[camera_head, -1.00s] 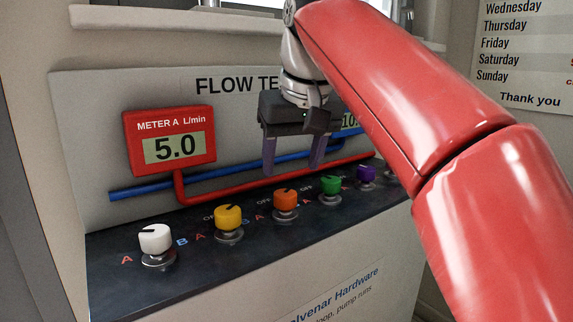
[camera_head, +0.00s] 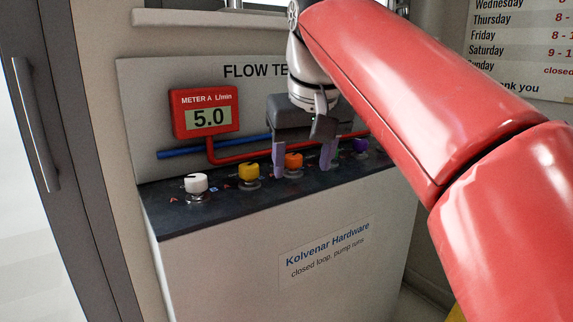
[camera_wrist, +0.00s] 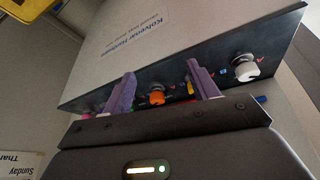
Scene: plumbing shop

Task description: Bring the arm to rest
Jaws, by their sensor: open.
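My gripper (camera_head: 303,165) hangs with its two purple fingers apart and pointing down, in front of the flow test panel. Nothing is held between the fingers. In the head view, the orange knob (camera_head: 293,161) shows between the fingers, further back. In the wrist view, the orange knob (camera_wrist: 157,97) also shows between the fingers, apart from them. My red arm reaches in from the right and hides part of the panel and the second meter.
The flow test bench (camera_head: 270,240) carries a white knob (camera_head: 196,183), a yellow knob (camera_head: 249,172) and a purple knob (camera_head: 360,145). Meter A (camera_head: 206,112) reads 5.0. A grey door frame with a handle (camera_head: 35,125) stands at the left. A hours sign (camera_head: 520,50) hangs at the right.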

